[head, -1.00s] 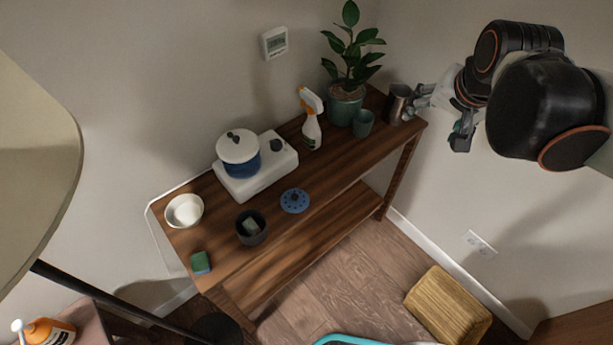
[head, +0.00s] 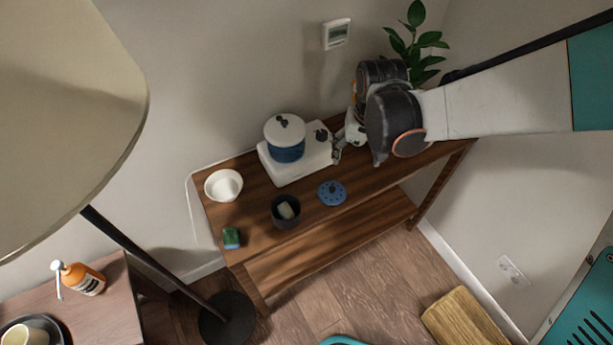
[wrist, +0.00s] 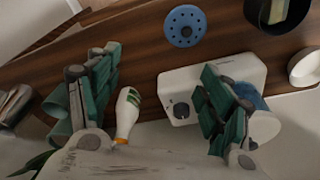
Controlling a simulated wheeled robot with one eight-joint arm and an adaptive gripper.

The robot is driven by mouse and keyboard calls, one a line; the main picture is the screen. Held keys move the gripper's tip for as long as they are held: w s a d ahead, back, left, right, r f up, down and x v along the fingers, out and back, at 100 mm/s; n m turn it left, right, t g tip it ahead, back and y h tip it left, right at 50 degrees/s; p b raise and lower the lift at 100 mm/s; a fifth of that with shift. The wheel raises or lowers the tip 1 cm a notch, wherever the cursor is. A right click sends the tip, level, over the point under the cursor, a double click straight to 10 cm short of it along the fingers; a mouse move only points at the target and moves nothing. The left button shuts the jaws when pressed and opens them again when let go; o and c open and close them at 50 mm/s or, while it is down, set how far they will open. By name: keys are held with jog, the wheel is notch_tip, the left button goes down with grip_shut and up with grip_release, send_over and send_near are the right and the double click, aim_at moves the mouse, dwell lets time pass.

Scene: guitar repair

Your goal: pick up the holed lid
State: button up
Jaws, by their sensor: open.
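The holed lid (head: 332,193) is a round blue disc with holes and a small knob. It lies flat on the wooden table, to the right of a dark pot. It also shows in the wrist view (wrist: 185,26), at the top, beyond my fingers. My gripper (head: 345,146) is over the table's back part, beside the white hot plate, and apart from the lid. In the wrist view my gripper (wrist: 155,100) has its two green-padded fingers spread wide with nothing held between them. In the head view my arm partly hides the fingertips.
The white hot plate (head: 308,161) carries a blue pot with a white lid (head: 284,131). A dark pot (head: 286,211) holding a pale block, a white bowl (head: 223,185) and a green sponge (head: 231,238) stand left.

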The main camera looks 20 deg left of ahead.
jog(key=s+a+f+n, duration=0.2)
jog(key=s+a, duration=0.1)
jog(key=b, duration=0.3)
send_over(333, 189)
jog(key=d, duration=0.1)
jog(key=f, duration=0.7)
jog(key=shift+s, duration=0.3)
jog(key=shift+w+a+f+b, duration=0.15)
jog(key=shift+f+b, duration=0.3)
jog(key=shift+f, duration=0.6)
jog(key=shift+w+a+f+b, duration=0.15)
jog(key=shift+f+b, duration=0.25)
jog(key=shift+f, duration=0.7)
jog(key=shift+w+a+f+b, duration=0.1)
jog(key=shift+a+f+b, duration=0.25)
jog(key=shift+f, duration=0.7)
jog(key=shift+d, duration=0.1)
jog(key=shift+r, duration=0.1)
jog(key=shift+s, duration=0.1)
jog(key=c, duration=1.2)
jog(key=shift+o, duration=0.2)
